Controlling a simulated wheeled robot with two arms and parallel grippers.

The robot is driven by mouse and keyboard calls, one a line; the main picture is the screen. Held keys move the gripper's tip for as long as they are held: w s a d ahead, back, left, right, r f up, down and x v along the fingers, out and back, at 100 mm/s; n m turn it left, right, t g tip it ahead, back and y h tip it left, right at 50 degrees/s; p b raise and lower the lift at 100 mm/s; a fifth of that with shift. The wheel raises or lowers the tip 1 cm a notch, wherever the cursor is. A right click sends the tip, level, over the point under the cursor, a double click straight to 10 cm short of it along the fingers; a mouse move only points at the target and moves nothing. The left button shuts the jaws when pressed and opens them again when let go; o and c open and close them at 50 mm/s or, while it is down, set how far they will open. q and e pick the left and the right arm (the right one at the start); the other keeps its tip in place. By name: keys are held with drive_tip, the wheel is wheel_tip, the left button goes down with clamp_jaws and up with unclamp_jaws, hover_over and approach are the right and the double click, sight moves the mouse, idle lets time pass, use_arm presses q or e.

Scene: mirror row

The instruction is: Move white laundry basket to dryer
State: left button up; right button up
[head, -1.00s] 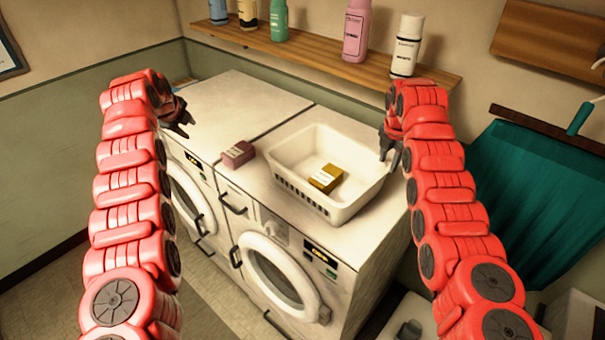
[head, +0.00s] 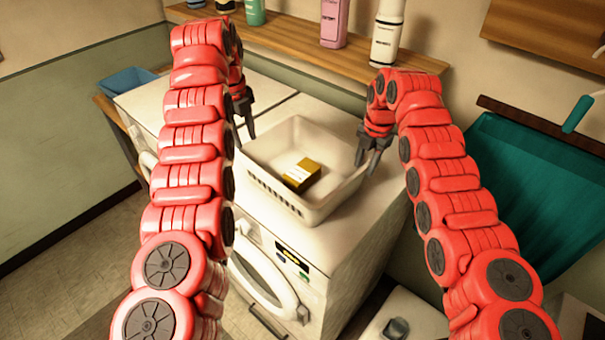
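The white laundry basket (head: 284,202) stands upright on top of the right-hand front-loading machine (head: 345,240) and holds a small yellow-and-white box (head: 302,175). My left gripper (head: 245,132) is at the basket's left rim, with its fingers apart. My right gripper (head: 368,165) is at the basket's right rim, also with its fingers apart. I cannot tell whether either touches the rim. A second white machine (head: 262,88) stands to the left, largely hidden by my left arm. I cannot tell which machine is the dryer.
A wooden shelf (head: 290,60) with several bottles runs along the wall above the machines. A blue bin (head: 127,80) sits at the far left. A teal cloth (head: 530,200) hangs at the right. The left machine's visible top is bare.

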use_arm(q)
approach(260, 189)
drive_tip(key=f, duration=0.5)
drive_tip(key=shift+w+d+f, duration=0.1)
drive_tip(key=shift+w+f, duration=0.05)
drive_tip(key=shift+w, duration=0.15)
use_arm(e)
drive_tip(key=f, duration=0.7)
drive_tip(key=shift+w+a, duration=0.2)
drive_tip(key=shift+w, duration=0.05)
use_arm(q)
drive_tip(key=shift+c, duration=0.2)
use_arm(e)
drive_tip(key=shift+c, duration=0.2)
use_arm(q)
clamp_jaws()
use_arm(e)
clamp_jaws()
drive_tip(key=shift+d, duration=0.1)
